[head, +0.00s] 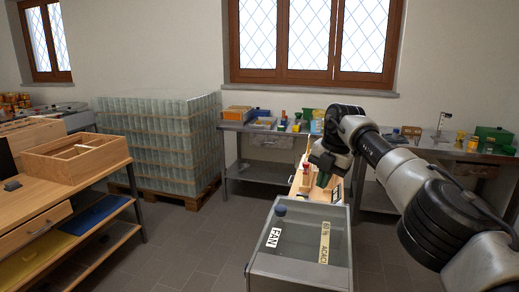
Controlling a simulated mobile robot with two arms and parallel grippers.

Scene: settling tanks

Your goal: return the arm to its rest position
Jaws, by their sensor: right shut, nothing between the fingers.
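My right arm comes in from the lower right of the head view, bent at the elbow. Its gripper (322,178) points down above the far end of a narrow wooden board with small items on it. The gripper is small and dark here; its fingers are shut with nothing held. Just in front of it is a clear-topped tank (300,240) with a "FAN" label and a yellow label strip. My left gripper is not in view.
A wooden bench (60,195) with an open wooden box (77,170) stands at the left. A pallet stack of glass jars (160,145) is behind it. Metal tables (265,170) with boxes and bottles line the back wall. Tiled floor (195,240) is clear between bench and tank.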

